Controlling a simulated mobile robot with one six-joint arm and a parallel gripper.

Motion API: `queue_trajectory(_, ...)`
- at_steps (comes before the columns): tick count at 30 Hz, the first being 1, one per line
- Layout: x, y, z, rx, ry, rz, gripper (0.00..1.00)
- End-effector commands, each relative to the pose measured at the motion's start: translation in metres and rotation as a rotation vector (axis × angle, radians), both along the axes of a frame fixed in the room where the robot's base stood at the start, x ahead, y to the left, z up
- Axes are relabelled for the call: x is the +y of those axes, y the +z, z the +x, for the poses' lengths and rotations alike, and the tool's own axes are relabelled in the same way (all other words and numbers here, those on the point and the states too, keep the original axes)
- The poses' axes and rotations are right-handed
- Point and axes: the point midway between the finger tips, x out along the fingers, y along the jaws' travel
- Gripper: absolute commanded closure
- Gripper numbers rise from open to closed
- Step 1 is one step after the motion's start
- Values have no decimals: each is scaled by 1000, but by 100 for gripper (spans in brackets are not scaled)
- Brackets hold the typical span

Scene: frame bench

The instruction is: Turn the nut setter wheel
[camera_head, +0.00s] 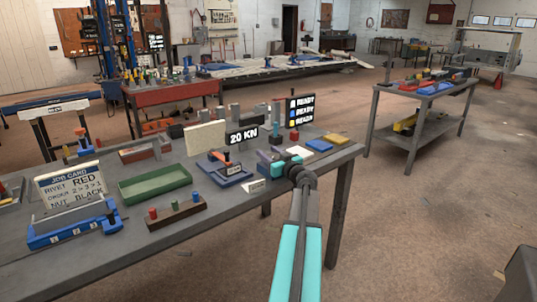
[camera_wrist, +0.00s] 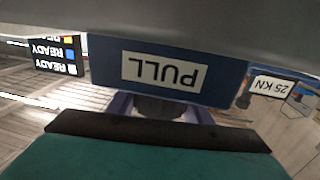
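My gripper (camera_head: 284,161) is at the right part of the bench, at the small purple-blue tool (camera_head: 266,157). My teal arm hides part of that tool. In the wrist view, which is upside down, a blue plate with a white PULL label (camera_wrist: 165,72) spans the middle. A dark rounded part (camera_wrist: 160,108) shows below it between purple-blue pieces. A teal finger with a dark pad (camera_wrist: 160,135) fills the bottom, close to these parts. I cannot make out the nut setter wheel for sure, nor whether my gripper is open or touching it.
The bench (camera_head: 130,262) holds a green tray (camera_head: 155,186), a job card (camera_head: 72,185), a blue rivet tool (camera_head: 75,226), a block with coloured pegs (camera_head: 176,213), a 20 KN display (camera_head: 243,136) and a READY display (camera_head: 301,110). Floor (camera_head: 430,220) is open at right.

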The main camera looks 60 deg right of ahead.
Motion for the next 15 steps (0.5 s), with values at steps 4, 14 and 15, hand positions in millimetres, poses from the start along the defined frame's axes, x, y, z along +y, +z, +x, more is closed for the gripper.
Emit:
queue_trajectory(4, 0, 0, 0, 0, 0, 0, 77)
queue_trajectory(14, -1, -3, 0, 4, -47, 0, 77)
queue_trajectory(15, -1, -4, 0, 2, -58, 0, 77)
